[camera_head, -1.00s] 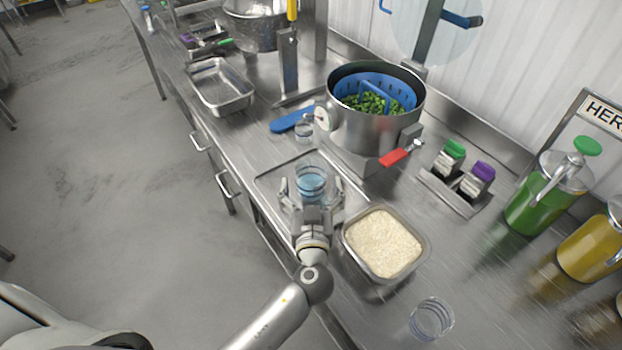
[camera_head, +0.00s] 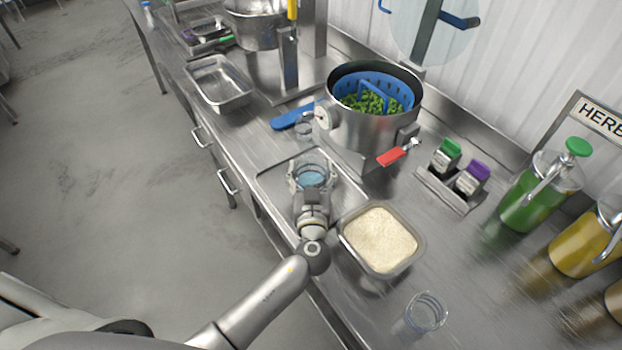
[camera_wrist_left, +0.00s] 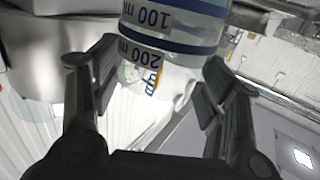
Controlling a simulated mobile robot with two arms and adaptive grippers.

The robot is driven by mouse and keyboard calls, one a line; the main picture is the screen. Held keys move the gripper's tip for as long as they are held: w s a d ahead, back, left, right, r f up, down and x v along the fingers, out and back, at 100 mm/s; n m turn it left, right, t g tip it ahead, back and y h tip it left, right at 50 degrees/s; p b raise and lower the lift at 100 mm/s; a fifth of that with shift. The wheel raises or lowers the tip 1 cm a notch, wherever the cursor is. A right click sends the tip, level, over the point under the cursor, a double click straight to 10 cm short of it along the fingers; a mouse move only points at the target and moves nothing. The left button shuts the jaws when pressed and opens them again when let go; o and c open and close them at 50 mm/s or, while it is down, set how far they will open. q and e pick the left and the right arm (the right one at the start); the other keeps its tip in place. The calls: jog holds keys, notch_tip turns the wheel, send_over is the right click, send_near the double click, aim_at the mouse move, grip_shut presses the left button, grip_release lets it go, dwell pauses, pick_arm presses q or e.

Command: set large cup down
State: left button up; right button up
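The large cup (camera_head: 313,178) is clear with blue markings and stands about upright over the shallow metal tray (camera_head: 269,184); I cannot tell whether its base touches the tray. My left gripper (camera_head: 312,174) has its fingers on both sides of the cup. My right gripper is not in view.
A rice container (camera_head: 412,262) sits to the right of the tray. A clear cup (camera_head: 426,312) stands near the front. A pot (camera_head: 370,130) with a blue strainer of peas is behind. Green (camera_head: 527,205) and yellow (camera_head: 583,246) dispensers stand at right.

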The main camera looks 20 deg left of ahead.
pick_arm(q)
jog(key=c, duration=1)
jog(key=shift+o, duration=0.2)
jog(key=shift+r, duration=0.1)
